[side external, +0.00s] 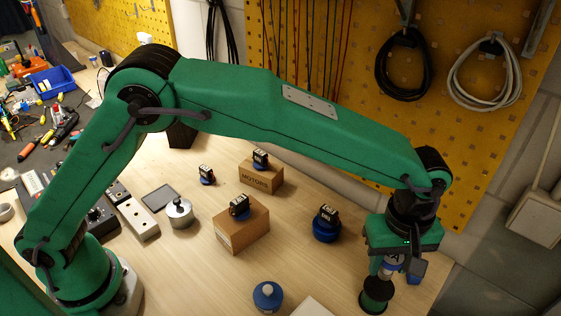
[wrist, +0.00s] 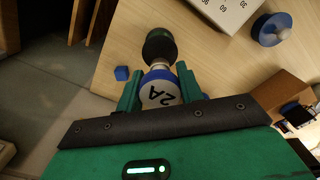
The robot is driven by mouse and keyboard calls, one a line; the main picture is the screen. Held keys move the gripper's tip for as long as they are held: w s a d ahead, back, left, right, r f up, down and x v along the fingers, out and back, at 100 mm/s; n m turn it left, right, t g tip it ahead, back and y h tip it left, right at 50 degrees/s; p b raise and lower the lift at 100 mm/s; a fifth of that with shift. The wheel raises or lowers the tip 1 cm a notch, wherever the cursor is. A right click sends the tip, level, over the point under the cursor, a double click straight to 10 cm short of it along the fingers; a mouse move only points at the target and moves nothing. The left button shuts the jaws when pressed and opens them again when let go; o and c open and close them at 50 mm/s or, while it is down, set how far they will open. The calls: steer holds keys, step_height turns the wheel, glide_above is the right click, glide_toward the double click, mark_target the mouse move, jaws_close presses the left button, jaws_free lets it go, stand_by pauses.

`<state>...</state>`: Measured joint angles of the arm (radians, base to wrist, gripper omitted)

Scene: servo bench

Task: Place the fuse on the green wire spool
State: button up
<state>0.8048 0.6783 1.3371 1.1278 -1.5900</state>
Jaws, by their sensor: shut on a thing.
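My gripper (side external: 396,262) is at the right side of the bench, pointing down. In the wrist view its two green fingers (wrist: 159,86) are shut on the fuse (wrist: 160,93), which has a white face marked 2A and a blue part. The fuse also shows between the fingers in the side view (side external: 389,264). The dark green wire spool (wrist: 160,44) is just beyond the fuse in the wrist view. In the side view the spool (side external: 376,292) stands right below the fuse, near the bench's right edge. I cannot tell whether fuse and spool touch.
A blue-based servo (side external: 327,224) stands left of my gripper. Two cardboard boxes (side external: 229,238) (side external: 261,176) carry servos. A blue knobbed piece (side external: 268,296) and a white box (wrist: 222,10) are near the front. A small blue cube (wrist: 122,73) lies near the bench edge.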

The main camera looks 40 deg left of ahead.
mark_target(385, 274)
steer(key=shift+f, duration=2)
steer(key=shift+f, duration=0.1)
steer(key=o, duration=1)
step_height(385, 274, up, 12)
